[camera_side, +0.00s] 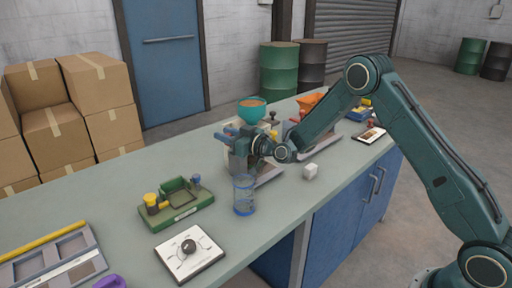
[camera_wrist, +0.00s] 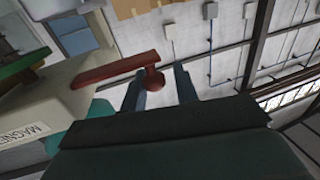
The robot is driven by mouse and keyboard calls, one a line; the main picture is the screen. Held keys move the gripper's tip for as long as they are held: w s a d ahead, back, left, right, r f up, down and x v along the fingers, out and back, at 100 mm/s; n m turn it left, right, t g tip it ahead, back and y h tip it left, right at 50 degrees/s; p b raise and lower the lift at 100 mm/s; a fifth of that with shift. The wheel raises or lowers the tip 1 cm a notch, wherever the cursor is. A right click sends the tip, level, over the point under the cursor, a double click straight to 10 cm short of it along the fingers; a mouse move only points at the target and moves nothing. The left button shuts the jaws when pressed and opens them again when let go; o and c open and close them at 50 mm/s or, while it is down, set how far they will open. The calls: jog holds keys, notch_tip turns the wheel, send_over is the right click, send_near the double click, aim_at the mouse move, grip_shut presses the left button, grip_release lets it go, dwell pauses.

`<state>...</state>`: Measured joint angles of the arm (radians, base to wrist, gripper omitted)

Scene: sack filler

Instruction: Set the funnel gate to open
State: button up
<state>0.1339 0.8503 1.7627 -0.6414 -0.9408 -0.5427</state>
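In the side view, a teal funnel bowl (camera_side: 251,112) with orange-brown fill stands just behind my gripper (camera_side: 226,134). My gripper's two blue fingers point left and are spread apart. The wrist view shows a red lever (camera_wrist: 112,70) with a round red knob (camera_wrist: 153,80) beside a beige body with a partly cut-off label (camera_wrist: 25,131). The knob appears between my fingers, nearer the left one, with a gap on the right. I cannot tell whether a finger touches it. The gate itself and its setting cannot be made out; my gripper hides part of the station.
A clear blue cylinder (camera_side: 244,196) stands in front of my gripper. A green fixture (camera_side: 180,212) and a white dial board (camera_side: 188,254) lie left on the bench (camera_side: 120,192).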

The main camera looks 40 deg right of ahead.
jog(key=shift+s, duration=0.1)
jog(key=v, duration=1.3)
jog(key=shift+s, duration=0.25)
jog(key=shift+r, duration=0.15)
dwell(0.4)
jog(key=s+a+r+n+g+y, duration=0.5)
jog(key=s+a+r+n+g, duration=0.25)
jog(key=s+a, duration=0.4)
jog(key=s+d+r+m+g+h, duration=0.1)
jog(key=s+d+m+h, duration=0.3)
jog(key=s, duration=0.8)
jog(key=s+d+r+m+g+h, duration=0.2)
jog(key=s+d+m+h, duration=0.3)
jog(key=s, duration=0.7)
jog(key=shift+d+m+g, duration=0.55)
jog(key=shift+d+g, duration=0.15)
jog(key=shift+g, duration=0.05)
